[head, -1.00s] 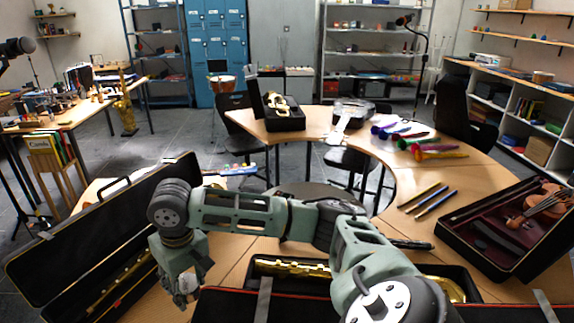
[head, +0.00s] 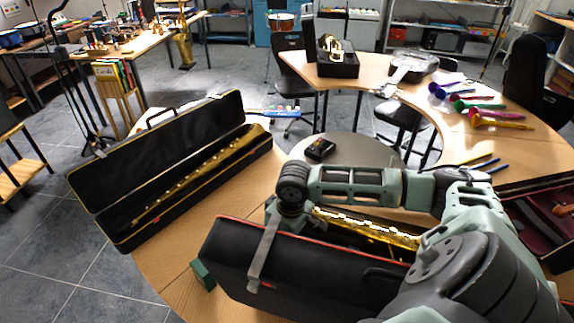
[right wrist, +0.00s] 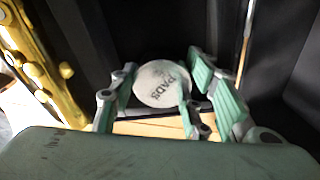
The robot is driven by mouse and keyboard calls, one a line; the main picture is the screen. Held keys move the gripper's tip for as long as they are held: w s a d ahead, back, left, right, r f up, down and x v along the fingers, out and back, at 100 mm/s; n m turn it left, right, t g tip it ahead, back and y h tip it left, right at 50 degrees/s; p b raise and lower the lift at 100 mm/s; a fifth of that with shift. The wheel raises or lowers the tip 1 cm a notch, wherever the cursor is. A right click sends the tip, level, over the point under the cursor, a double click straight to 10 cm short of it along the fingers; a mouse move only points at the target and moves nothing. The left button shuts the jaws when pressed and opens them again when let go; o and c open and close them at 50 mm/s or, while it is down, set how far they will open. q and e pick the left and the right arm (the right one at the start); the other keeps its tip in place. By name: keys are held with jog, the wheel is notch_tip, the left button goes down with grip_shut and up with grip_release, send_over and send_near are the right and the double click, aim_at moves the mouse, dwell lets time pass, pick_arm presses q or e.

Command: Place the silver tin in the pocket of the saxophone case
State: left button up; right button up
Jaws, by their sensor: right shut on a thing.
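The silver tin (right wrist: 160,82) is small and round, with "PADS" on its face. In the right wrist view it sits between the fingers of my right gripper (right wrist: 168,95), which is shut on it. In the head view that gripper (head: 287,222) points down at the left end of the near saxophone case (head: 300,268); the raised lid hides its fingertips and the tin. The gold saxophone (head: 370,228) lies in the case, and gold keywork also shows left of the tin in the right wrist view (right wrist: 38,65). The pocket cannot be made out clearly. My left gripper is out of view.
Another open black case (head: 180,175) with a long gold instrument stands at the left. A small black box (head: 320,149) lies behind my right wrist. A green box (head: 203,275) is by the near case's left end. A violin case (head: 540,215) is at right.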

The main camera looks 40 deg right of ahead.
jog(key=shift+s+d+f, duration=0.1)
jog(key=shift+f, duration=0.35)
notch_tip(320, 180, down, 2)
jog(key=shift+f, duration=0.45)
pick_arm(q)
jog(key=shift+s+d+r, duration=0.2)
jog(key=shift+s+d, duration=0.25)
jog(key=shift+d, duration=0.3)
pick_arm(e)
jog(key=shift+f, duration=0.15)
jog(key=o, duration=1.2)
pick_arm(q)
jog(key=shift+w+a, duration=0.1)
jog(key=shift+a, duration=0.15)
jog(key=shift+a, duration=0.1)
